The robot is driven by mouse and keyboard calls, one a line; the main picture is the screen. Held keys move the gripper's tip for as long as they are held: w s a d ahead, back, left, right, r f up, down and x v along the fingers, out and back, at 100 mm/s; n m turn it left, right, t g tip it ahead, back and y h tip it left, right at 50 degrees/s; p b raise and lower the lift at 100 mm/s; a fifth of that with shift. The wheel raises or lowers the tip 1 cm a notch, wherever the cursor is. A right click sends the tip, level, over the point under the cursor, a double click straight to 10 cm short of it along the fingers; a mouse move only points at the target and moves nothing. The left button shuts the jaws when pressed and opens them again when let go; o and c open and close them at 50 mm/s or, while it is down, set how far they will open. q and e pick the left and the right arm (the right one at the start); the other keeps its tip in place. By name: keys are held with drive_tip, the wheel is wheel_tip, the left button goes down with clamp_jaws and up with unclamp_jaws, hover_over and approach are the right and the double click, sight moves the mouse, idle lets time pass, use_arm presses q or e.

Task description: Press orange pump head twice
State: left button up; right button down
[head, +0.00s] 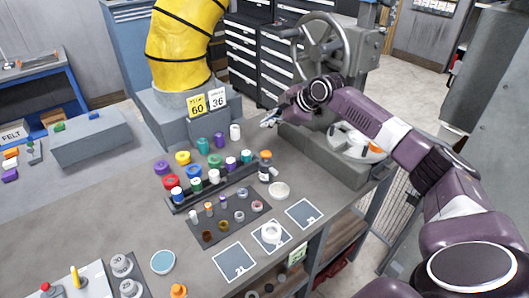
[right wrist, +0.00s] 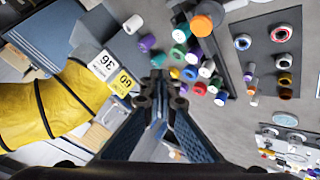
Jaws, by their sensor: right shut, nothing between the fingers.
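An orange pump head (head: 265,154) tops a dark-and-white bottle (head: 265,172) that stands upright at the right end of the dark rack. In the right wrist view the orange top (right wrist: 201,26) shows from above, near the upper edge and right of the fingers. My right gripper (head: 268,121) is shut and empty, above the back of the bench and behind the bottle. It is apart from the pump head. In the right wrist view its fingertips (right wrist: 160,88) are together. My left gripper is not in view.
Several coloured-cap jars (head: 183,158) stand left of the bottle. A white dish (head: 279,190) sits just in front of it. A machine with a handwheel (head: 322,42) stands behind my right arm. A yellow-sleeved column (head: 180,45) is at the back left.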

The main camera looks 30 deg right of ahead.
drive_tip(key=b, duration=0.7)
hover_over(265, 152)
drive_tip(key=s, duration=0.1)
wheel_tip(265, 152, down, 7)
drive_tip(key=shift+s+d, duration=0.1)
drive_tip(key=shift+d, duration=0.05)
drive_tip(key=shift+f, duration=0.95)
drive_tip(key=shift+f, duration=0.15)
drive_tip(key=shift+f, duration=0.25)
drive_tip(key=shift+f+b, duration=0.6)
drive_tip(key=shift+f, duration=0.55)
idle(1.0)
idle(0.4)
drive_tip(key=shift+r+p, duration=1.2)
drive_tip(key=shift+r, duration=0.3)
